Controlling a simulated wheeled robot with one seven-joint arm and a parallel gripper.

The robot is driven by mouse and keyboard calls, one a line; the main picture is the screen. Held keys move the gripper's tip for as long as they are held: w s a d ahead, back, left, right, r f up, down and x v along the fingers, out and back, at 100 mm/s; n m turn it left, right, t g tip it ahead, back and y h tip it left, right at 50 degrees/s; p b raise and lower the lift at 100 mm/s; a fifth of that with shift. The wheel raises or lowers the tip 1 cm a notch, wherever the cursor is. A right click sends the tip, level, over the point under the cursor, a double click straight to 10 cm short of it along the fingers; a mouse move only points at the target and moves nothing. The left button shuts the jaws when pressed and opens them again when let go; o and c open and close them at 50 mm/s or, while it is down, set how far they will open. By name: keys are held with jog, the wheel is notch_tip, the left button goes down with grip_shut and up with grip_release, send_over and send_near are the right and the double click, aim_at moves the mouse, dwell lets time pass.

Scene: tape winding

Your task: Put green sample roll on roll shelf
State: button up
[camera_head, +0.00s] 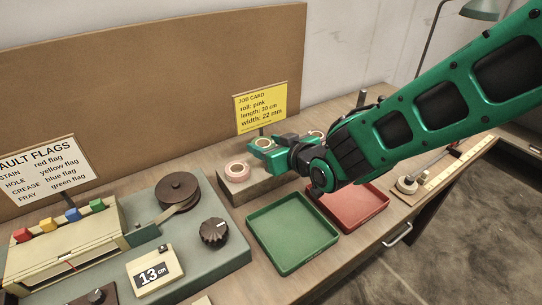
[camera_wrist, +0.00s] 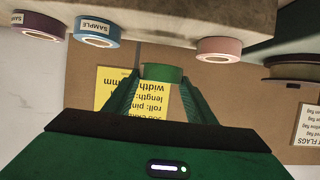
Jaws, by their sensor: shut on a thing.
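My gripper (camera_wrist: 160,88) is shut on the green sample roll (camera_wrist: 162,73), which sits between the two fingertips in the upside-down wrist view. In the head view my gripper (camera_head: 272,150) is over the roll shelf (camera_head: 248,188), a low block at the back of the bench. The shelf's edge also shows in the wrist view (camera_wrist: 180,30). A pink roll (camera_head: 237,170) lies on its left end. The held roll is in line with the gap between pink and blue; contact with the shelf cannot be told.
A green tray (camera_head: 292,268) and a red tray (camera_head: 376,214) lie in front of the shelf. A yellow job card (camera_head: 261,107) stands behind it. A winding machine with a dark knob (camera_head: 214,232) is at the left.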

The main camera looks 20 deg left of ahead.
jog(key=shift+w+d+f, duration=0.25)
jog(key=shift+w+f, duration=0.15)
jog(key=shift+w, duration=0.1)
jog(key=shift+f, duration=1.95)
jog(key=o, duration=1)
jog(key=shift+r, duration=0.1)
